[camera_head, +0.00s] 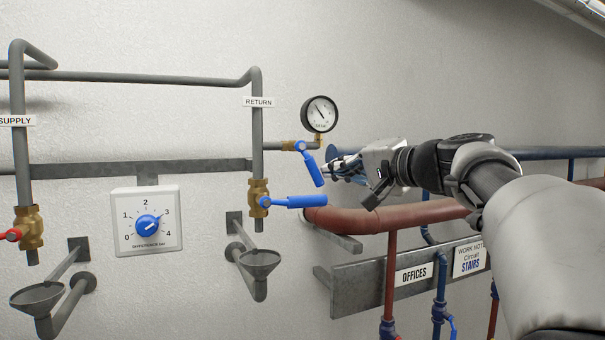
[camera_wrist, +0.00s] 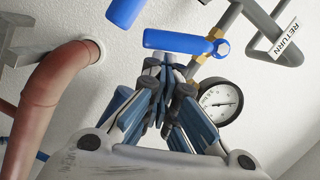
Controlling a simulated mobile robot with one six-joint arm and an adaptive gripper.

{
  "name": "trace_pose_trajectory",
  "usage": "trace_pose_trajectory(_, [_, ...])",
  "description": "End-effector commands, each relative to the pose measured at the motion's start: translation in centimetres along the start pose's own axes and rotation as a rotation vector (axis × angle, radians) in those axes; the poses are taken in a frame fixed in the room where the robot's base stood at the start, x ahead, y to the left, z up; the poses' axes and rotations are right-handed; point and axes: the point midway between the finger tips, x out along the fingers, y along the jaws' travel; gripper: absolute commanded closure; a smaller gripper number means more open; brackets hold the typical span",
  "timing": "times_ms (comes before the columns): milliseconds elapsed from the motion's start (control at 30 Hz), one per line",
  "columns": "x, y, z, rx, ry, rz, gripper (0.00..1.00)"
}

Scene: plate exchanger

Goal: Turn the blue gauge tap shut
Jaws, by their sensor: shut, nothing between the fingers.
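The blue gauge tap (camera_head: 312,167) is a short lever on the brass fitting under the pressure gauge (camera_head: 319,114). In the head view it slants down and to the right from its pivot. In the wrist view the blue lever (camera_wrist: 178,42) lies just beyond my fingertips, with its pivot at its right end and the gauge (camera_wrist: 218,101) at lower right. My gripper (camera_head: 331,169) is shut and empty, with its tips close by the lever's right side. The tips also show in the wrist view (camera_wrist: 169,64). I cannot tell whether they touch the lever.
A second blue lever (camera_head: 293,202) sits on the return valve just below. A red-brown pipe (camera_head: 370,219) runs under my gripper. A dial box (camera_head: 146,221), a drain funnel (camera_head: 259,260) and the RETURN pipe (camera_head: 257,130) are to the left.

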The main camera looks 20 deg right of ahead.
Motion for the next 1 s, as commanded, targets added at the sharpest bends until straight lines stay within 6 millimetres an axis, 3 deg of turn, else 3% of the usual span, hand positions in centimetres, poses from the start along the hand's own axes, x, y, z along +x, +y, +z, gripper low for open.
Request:
trace_pose_trajectory(367, [0.5,1.2,2.0,0.265,-0.003,-0.067,1.0])
trace_pose_trajectory(1000, [0.7,1.2,2.8,0.257,-0.003,-0.065,1.0])
